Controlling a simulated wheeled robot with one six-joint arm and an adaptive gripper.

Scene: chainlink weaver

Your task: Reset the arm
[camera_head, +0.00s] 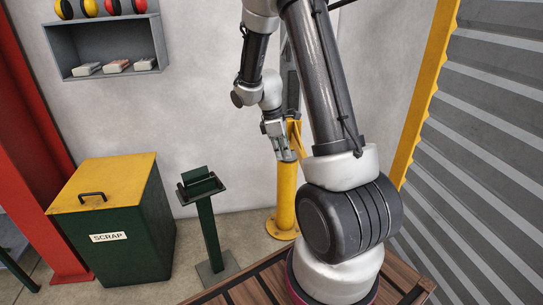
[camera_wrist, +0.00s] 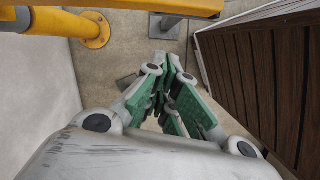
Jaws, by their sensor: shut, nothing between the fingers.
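My gripper (camera_head: 287,152) hangs from my raised arm in the head view, in front of the top of a yellow post (camera_head: 286,195). In the wrist view my gripper (camera_wrist: 170,65) points down toward the floor, its green-padded fingers closed together with nothing between them. The yellow post's round bolted foot also shows at the upper left of the wrist view (camera_wrist: 95,29). I cannot tell from the head view whether the gripper touches the post.
A green bin (camera_head: 125,232) marked SCRAP with a yellow lid (camera_head: 104,182) stands at left. A dark green pedestal (camera_head: 209,235) stands beside it. A grey wall shelf (camera_head: 108,72) holds several items. A slatted grey panel (camera_head: 480,150) is at right. A dark wooden-slatted surface (camera_wrist: 265,75) is close in the wrist view.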

